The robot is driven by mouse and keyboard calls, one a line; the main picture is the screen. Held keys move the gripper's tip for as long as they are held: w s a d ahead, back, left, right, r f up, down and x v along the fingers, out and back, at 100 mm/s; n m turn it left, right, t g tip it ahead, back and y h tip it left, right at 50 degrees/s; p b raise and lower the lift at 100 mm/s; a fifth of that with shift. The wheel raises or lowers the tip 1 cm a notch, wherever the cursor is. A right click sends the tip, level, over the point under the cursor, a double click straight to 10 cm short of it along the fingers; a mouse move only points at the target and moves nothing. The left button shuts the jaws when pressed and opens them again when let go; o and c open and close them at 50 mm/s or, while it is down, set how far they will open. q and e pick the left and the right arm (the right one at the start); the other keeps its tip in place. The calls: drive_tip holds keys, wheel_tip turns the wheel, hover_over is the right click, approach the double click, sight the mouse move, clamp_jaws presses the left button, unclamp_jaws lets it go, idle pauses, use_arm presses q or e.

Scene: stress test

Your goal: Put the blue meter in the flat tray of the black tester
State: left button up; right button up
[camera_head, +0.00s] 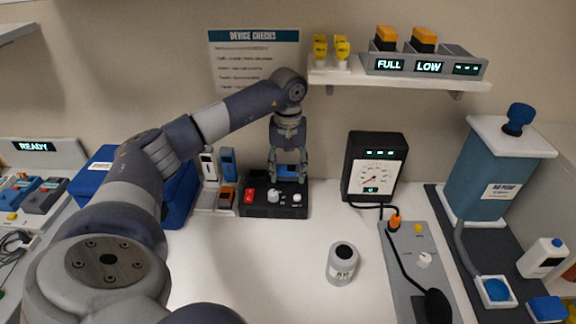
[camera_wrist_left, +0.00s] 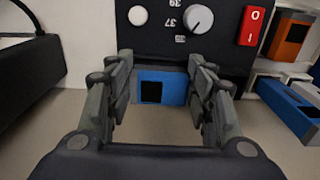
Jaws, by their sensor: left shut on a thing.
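The black tester (camera_head: 262,211) stands against the back wall, with a red switch, a grey dial and a white button on top. It also shows in the left wrist view (camera_wrist_left: 222,52). My left gripper (camera_head: 289,180) is at the tester's rear right, pointing down. Its fingers are shut on the blue meter (camera_wrist_left: 171,88), which has a dark square window. The meter also shows between the fingers in the head view (camera_head: 287,170). I cannot tell whether it touches the tester. The flat tray cannot be made out. My right gripper is not in view.
Left of the tester, a rack holds a white meter (camera_head: 208,164), another blue meter (camera_head: 228,163) and an orange one (camera_head: 226,198). A blue bin (camera_head: 180,200) stands beside it. A black gauge (camera_head: 374,168) and grey canister (camera_head: 342,264) stand right. The front middle table is clear.

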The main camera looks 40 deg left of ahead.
use_arm(q)
drive_tip(key=shift+f, duration=0.55)
drive_tip(key=o, duration=1.1)
drive_tip(key=shift+r, duration=0.15)
wheel_tip(320, 180, up, 12)
drive_tip(key=shift+f, duration=0.2)
idle(0.3)
